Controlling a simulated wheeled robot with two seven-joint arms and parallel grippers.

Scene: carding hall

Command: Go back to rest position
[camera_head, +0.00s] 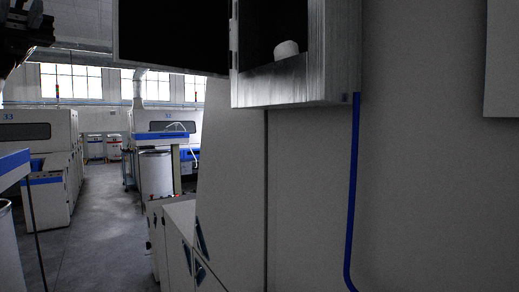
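Part of my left gripper (28,26) shows as a dark shape at the top left corner, cut off by the picture's edge. Its fingers are too dark and cropped to tell whether they are open or shut. It is apart from the cabinet, well to its left. My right gripper is not in view.
A grey metal cabinet (335,60) hangs on a pale panel, its dark door (172,35) swung open leftward. A whitish rounded object (286,48) sits inside. A blue pipe (353,190) runs below. Left, a clear floor aisle (105,235) passes between carding machines (40,130).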

